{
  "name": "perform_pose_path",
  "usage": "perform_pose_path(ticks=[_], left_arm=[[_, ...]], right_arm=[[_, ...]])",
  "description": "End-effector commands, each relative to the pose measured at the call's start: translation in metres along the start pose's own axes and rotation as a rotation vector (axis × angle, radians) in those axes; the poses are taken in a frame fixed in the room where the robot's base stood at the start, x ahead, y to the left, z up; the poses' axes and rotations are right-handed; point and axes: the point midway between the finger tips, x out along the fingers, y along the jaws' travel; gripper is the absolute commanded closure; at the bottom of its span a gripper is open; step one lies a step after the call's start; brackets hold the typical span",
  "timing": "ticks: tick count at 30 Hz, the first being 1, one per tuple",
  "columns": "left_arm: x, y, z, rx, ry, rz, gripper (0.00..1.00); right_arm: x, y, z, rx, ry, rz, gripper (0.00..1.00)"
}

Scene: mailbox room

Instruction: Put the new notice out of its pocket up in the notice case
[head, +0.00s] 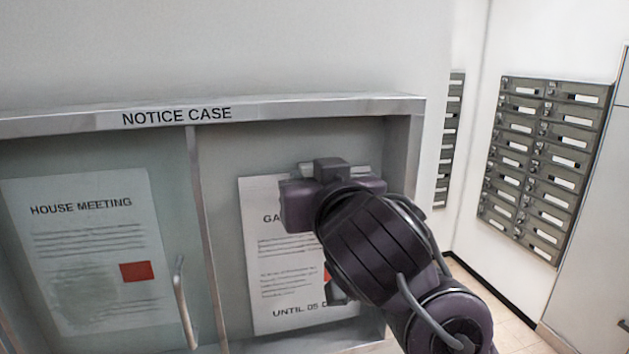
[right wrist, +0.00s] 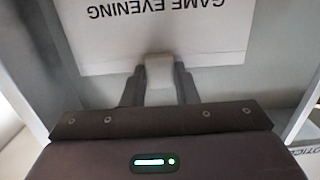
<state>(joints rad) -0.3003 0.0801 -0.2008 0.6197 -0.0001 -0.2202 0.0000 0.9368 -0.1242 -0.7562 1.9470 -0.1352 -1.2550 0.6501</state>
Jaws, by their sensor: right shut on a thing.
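The notice case (head: 309,107) fills the left and middle of the head view. A white GAME EVENING notice (head: 283,250) with a red patch is upright against the back of its right half; its top also shows in the right wrist view (right wrist: 150,40). My right gripper (head: 330,172) is at the notice's top edge, its fingers (right wrist: 159,78) shut on a pale tab (right wrist: 159,70) there. The gripper and arm hide the notice's right part. A HOUSE MEETING notice (head: 92,250) hangs in the left half. My left gripper is not in view.
A divider (head: 200,220) splits the case, with a pale handle (head: 183,305) beside it. The case's right side wall (head: 404,160) is close to my right arm. Grey mailboxes (head: 540,165) are on the wall at right.

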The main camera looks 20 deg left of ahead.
Motion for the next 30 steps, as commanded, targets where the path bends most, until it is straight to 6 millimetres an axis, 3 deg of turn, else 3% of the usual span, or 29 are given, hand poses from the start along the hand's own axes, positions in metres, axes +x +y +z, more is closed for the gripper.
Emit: perform_pose_path(ticks=[14,15,20,30], left_arm=[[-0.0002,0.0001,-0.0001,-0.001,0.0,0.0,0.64],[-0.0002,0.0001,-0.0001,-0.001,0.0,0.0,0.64],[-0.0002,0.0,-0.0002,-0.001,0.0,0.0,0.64],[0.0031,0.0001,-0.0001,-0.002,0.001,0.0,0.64]], right_arm=[[0.0026,-0.0006,-0.001,0.0,0.002,-0.001,0.97],[0.0025,-0.0006,-0.001,0.0,0.002,-0.001,0.7],[0.0027,-0.0005,-0.0008,0.0,0.001,-0.001,0.49],[-0.0011,-0.0007,0.0011,0.001,0.0,-0.001,0.48]])
